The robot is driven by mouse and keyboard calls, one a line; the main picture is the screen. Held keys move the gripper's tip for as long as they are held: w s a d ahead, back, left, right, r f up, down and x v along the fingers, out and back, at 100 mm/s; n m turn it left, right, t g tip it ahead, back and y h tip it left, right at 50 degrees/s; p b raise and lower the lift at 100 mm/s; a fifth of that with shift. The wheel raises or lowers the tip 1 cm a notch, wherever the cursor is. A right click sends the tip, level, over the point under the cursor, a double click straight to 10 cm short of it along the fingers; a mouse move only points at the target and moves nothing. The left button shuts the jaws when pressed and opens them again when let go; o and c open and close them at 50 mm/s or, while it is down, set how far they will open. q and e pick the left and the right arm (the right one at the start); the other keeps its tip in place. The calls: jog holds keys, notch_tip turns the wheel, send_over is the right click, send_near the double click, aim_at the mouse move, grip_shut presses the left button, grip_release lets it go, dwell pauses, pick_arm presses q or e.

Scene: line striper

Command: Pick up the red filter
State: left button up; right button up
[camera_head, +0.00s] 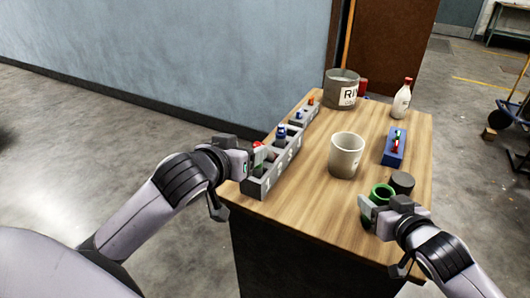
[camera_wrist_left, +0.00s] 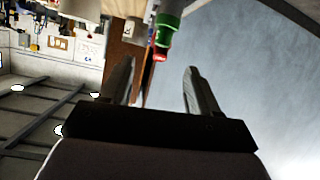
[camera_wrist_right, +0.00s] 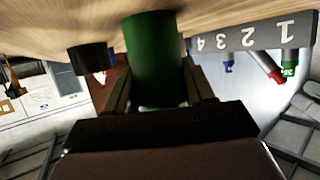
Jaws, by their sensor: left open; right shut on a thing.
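A small red piece (camera_head: 258,145), which looks like the red filter, shows at the near end of the grey numbered rack (camera_head: 262,186). It is partly hidden by my left gripper (camera_head: 260,158), which is open beside it. In the left wrist view, a green piece (camera_wrist_left: 167,28) with red (camera_wrist_left: 159,57) behind it shows beyond the open fingers. In the right wrist view, the red piece (camera_wrist_right: 266,62) leans beside a green one (camera_wrist_right: 289,69) near the number 1. My right gripper (camera_head: 376,207) is shut on a green cylinder (camera_head: 383,191) at the table's right side.
A dark cylinder (camera_head: 402,182) stands next to the green one. A beige cup (camera_head: 346,155) stands mid-table. A blue tray (camera_head: 393,155) holds small red and green pieces. A grey can (camera_head: 341,88) and a white bottle (camera_head: 401,104) stand at the back. The front of the wooden table (camera_head: 305,218) is clear.

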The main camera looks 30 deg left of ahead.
aim_at(271, 157)
pick_arm(q)
jog(key=shift+f+x, duration=0.15)
jog(key=shift+x, duration=1.7)
jog(key=shift+f+x, duration=0.15)
jog(key=shift+x, duration=1.7)
jog(key=shift+s, duration=0.2)
grip_shut()
